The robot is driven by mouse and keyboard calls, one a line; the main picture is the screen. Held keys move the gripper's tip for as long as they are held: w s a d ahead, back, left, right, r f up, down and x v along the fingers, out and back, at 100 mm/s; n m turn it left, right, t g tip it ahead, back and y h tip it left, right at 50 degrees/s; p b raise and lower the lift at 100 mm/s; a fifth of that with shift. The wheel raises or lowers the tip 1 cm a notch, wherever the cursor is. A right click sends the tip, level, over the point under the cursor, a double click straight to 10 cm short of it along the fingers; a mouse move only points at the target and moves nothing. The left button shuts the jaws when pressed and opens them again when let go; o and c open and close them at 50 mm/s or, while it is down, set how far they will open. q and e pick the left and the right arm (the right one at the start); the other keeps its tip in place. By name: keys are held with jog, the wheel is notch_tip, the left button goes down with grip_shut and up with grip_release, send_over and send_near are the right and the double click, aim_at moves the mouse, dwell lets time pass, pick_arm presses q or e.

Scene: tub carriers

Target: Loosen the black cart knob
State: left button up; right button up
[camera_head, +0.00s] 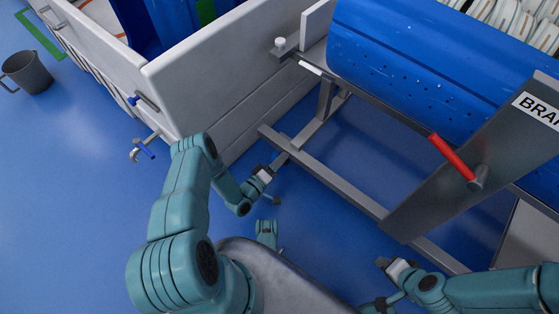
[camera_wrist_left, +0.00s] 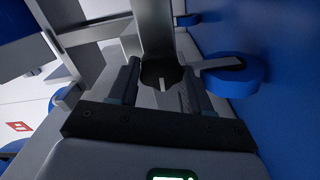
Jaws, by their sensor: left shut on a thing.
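The black knob (camera_wrist_left: 160,73) shows in the left wrist view as a dark round shape with a pale mark, at the foot of a grey metal post. My left gripper (camera_wrist_left: 160,88) has one finger on each side of it and is shut on it. In the head view my left gripper (camera_head: 274,172) is low beside the end of the grey cart frame (camera_head: 330,173), and the knob cannot be made out there. My right gripper (camera_head: 383,264) is at the lower right, below the frame and apart from it; its jaw opening is unclear.
A blue perforated drum (camera_head: 400,65) lies on the frame. A red-handled lever (camera_head: 450,155) sits on the slanted grey plate (camera_head: 510,140). A white tub (camera_head: 225,75) with blue-handled taps stands at the upper left. A grey bucket (camera_head: 27,73) is at far left.

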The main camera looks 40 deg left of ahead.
pick_arm(q)
jog(key=shift+s+f+n, duration=0.1)
jog(key=shift+f+n, duration=0.05)
jog(key=shift+n, duration=0.95)
jog(key=o, duration=1.1)
jog(key=shift+c, duration=0.2)
